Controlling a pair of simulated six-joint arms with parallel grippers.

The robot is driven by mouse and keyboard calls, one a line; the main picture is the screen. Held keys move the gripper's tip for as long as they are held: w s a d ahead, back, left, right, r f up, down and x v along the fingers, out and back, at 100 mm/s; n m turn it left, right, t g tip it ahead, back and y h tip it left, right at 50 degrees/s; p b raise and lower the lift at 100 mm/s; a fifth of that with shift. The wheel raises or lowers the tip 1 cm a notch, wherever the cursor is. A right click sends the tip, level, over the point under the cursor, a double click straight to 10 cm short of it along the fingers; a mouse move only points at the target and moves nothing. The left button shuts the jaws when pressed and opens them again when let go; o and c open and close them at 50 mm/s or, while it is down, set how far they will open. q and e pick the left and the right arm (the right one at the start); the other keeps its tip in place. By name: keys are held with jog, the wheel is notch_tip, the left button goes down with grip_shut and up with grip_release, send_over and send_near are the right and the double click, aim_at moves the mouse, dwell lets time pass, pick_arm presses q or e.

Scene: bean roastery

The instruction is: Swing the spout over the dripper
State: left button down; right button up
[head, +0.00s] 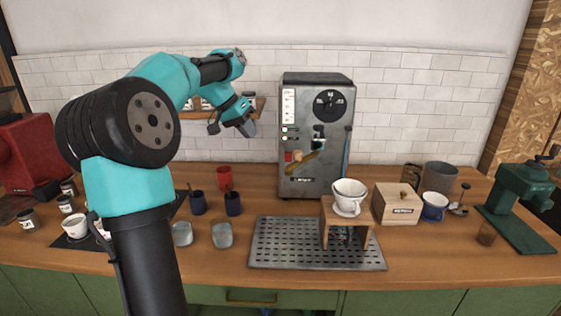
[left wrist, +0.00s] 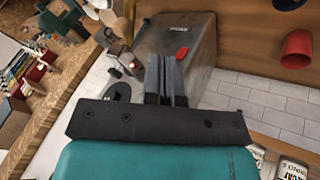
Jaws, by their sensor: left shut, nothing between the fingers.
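A grey metal machine (head: 315,165) with a black dial stands at the back middle. A brass-coloured arm (head: 302,162) slants across its front, which may be the spout; I cannot tell for sure. The white dripper (head: 350,190) sits upright on a wooden stand (head: 366,222), to the right of and in front of that arm. My left gripper (head: 250,131) is shut and empty, raised in the air left of the machine. In the left wrist view its fingers (left wrist: 166,82) are together in front of the machine's body (left wrist: 195,40). My right gripper is not in view.
The stand is on a perforated metal tray (head: 285,245). Two glasses (head: 222,235), dark blue cups (head: 233,204) and a red cup (head: 224,177) stand left of it. A wooden box (head: 398,208) and blue mug (head: 433,207) stand right. A green grinder (head: 515,195) is far right.

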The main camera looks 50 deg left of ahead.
pick_arm(q)
jog(key=w+d+f, duration=0.6)
jog(key=f, duration=0.3)
jog(key=shift+d+f, duration=0.15)
jog(key=shift+d, duration=0.15)
jog(key=shift+s, duration=0.1)
dwell(0.5)
